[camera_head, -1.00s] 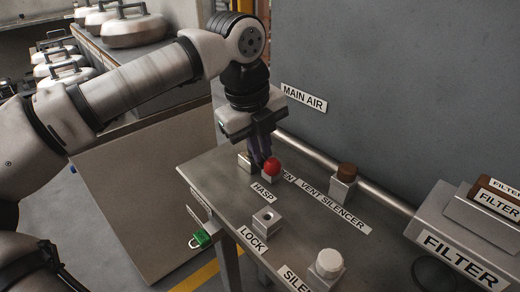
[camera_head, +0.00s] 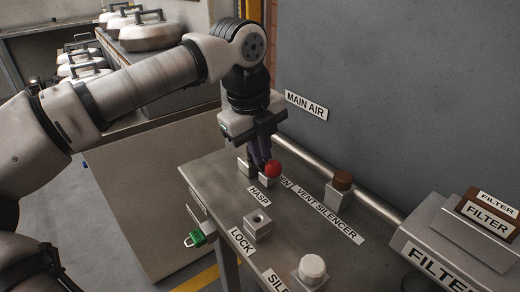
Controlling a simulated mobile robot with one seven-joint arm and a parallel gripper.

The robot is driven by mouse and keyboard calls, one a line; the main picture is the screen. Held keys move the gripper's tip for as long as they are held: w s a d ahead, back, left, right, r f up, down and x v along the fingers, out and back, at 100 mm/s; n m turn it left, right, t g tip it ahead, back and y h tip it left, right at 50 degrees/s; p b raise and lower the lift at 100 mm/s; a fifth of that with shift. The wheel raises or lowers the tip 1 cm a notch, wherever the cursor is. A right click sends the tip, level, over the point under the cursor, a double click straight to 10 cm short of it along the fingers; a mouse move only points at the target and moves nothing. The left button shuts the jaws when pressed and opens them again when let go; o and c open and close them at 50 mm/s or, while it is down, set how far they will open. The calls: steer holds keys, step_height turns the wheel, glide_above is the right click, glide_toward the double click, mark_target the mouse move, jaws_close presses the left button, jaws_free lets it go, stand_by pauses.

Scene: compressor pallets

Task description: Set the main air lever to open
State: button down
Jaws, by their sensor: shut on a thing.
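The main air lever shows as a red ball knob (camera_head: 273,169) near the back left part of the metal bench. My gripper (camera_head: 261,160) points down just behind and left of the knob, its dark fingers shut on the lever. The lever's shaft and pivot are mostly hidden by the fingers. A MAIN AIR label (camera_head: 306,105) is on the grey wall behind. A label on the bench beside the knob is partly covered; its end reads "EN".
The bench (camera_head: 205,170) carries a HASP label, a LOCK block (camera_head: 258,224), a brown-topped vent silencer post (camera_head: 340,190), a white-capped post (camera_head: 311,270) and a FILTER box (camera_head: 465,235). A green padlock (camera_head: 195,238) hangs at the front edge. A pipe runs along the wall.

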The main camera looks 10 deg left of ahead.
steer(key=shift+w+r, duration=0.1)
steer(key=c, duration=1.5)
jaws_free()
